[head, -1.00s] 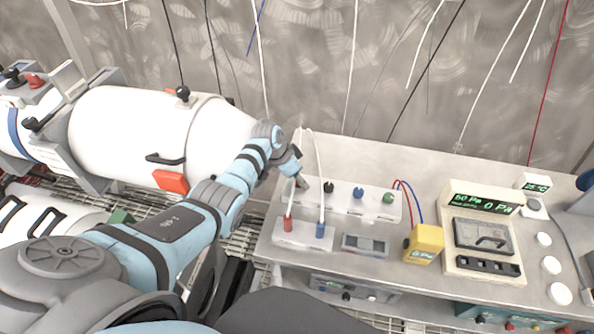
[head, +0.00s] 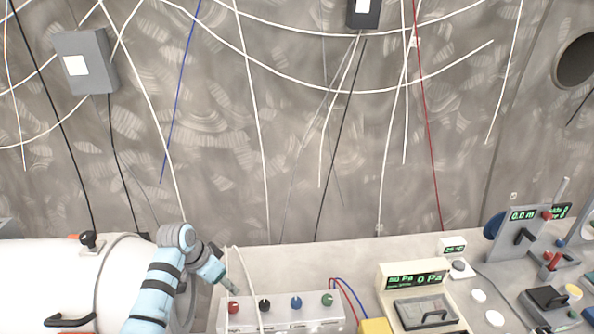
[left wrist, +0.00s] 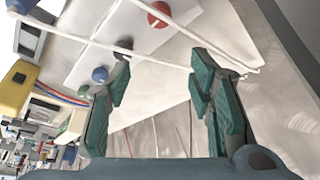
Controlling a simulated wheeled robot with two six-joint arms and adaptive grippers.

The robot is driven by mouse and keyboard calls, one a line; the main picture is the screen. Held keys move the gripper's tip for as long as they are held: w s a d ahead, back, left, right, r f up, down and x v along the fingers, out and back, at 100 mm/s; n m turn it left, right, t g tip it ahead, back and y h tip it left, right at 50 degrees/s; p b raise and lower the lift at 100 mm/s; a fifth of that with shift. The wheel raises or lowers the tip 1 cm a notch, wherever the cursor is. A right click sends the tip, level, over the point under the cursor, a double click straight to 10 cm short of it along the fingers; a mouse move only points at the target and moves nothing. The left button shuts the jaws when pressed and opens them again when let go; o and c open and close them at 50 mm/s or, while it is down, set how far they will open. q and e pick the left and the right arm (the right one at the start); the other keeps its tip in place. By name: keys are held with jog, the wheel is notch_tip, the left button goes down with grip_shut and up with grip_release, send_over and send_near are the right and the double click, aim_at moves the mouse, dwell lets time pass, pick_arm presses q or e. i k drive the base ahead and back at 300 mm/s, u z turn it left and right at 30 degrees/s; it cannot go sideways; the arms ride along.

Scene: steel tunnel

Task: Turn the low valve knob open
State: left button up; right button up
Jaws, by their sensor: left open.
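A white valve box (head: 300,325) stands on the bench with a row of knobs on top: red (head: 233,307), black (head: 265,304), blue (head: 296,302) and green (head: 327,299). I cannot tell from any label which is the low valve knob. My left gripper (head: 232,289) is open and empty, just above the red knob at the box's left end. In the left wrist view, the open fingers (left wrist: 160,70) point toward the box. The red knob (left wrist: 159,14) lies beyond the fingertips, and the black knob (left wrist: 122,45) is close to one fingertip. My right gripper is not in view.
White hoses (head: 246,285) loop over the box's left end, close to the gripper. A white tank (head: 60,270) lies at the left. A yellow block (head: 376,326) and a pressure display unit (head: 412,283) stand to the right. The bench behind the box is clear.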

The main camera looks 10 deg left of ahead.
aim_at(296, 302)
jog(key=k, duration=1)
